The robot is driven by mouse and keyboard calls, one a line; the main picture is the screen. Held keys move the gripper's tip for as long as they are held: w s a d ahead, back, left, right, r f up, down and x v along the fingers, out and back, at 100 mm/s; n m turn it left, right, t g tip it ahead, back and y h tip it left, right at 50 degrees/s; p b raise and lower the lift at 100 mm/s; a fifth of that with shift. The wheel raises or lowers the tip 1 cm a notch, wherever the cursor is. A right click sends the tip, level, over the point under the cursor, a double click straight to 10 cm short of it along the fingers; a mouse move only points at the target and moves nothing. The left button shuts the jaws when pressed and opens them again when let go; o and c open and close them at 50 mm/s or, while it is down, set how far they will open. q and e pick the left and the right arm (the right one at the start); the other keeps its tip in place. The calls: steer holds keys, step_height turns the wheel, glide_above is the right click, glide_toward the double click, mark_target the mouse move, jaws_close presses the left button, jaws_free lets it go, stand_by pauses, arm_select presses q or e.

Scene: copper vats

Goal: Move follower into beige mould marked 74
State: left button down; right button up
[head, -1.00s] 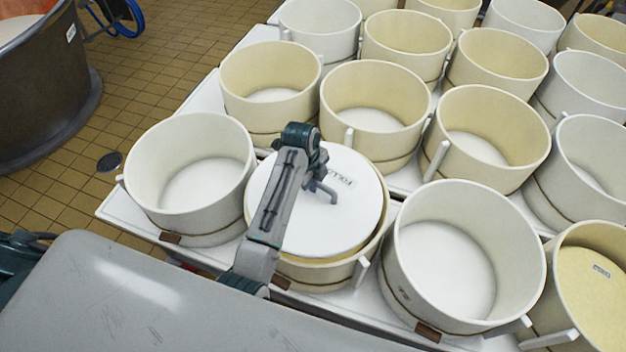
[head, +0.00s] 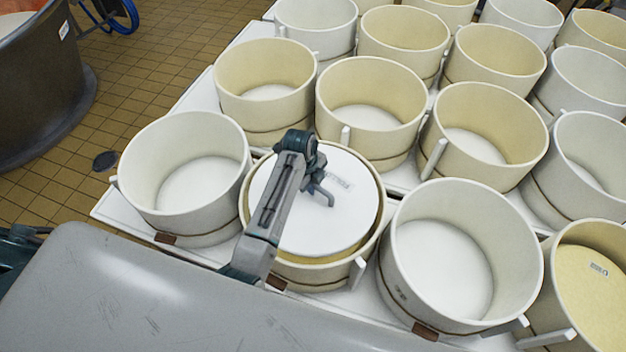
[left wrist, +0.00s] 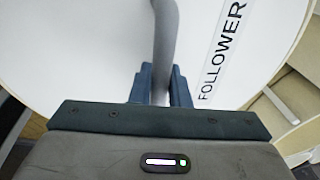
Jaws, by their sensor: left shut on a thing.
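The follower (head: 300,228) is a white disc with a label reading FOLLOWER and a handle on top. In the head view it sits within the rim of a beige mould (head: 378,232) in the front row, a little below the rim, with a gap along the right side. My left gripper (head: 318,192) is shut on the follower's handle from above. In the left wrist view the gripper (left wrist: 160,88) has its fingers around the grey handle bar (left wrist: 165,40), with the white follower (left wrist: 100,45) beneath. The mould's number cannot be read. My right gripper is not in view.
A white mould (head: 187,178) stands to the left and another white mould (head: 462,255) to the right, both empty. Several more beige and white moulds fill the white table (head: 118,208) behind. A beige mould at the right edge holds a yellowish labelled disc (head: 590,285). A dark vat (head: 40,90) stands at left.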

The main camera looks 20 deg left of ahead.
arm_select(q)
steer(key=shift+f+b, duration=1)
steer(key=shift+f, duration=1.5)
steer(key=shift+f+b, duration=1.1)
steer(key=shift+f, duration=1.75)
steer(key=shift+f+b, duration=0.2)
steer(key=shift+b, duration=0.15)
steer(key=shift+f+b, duration=0.3)
steer(key=shift+f, duration=0.2)
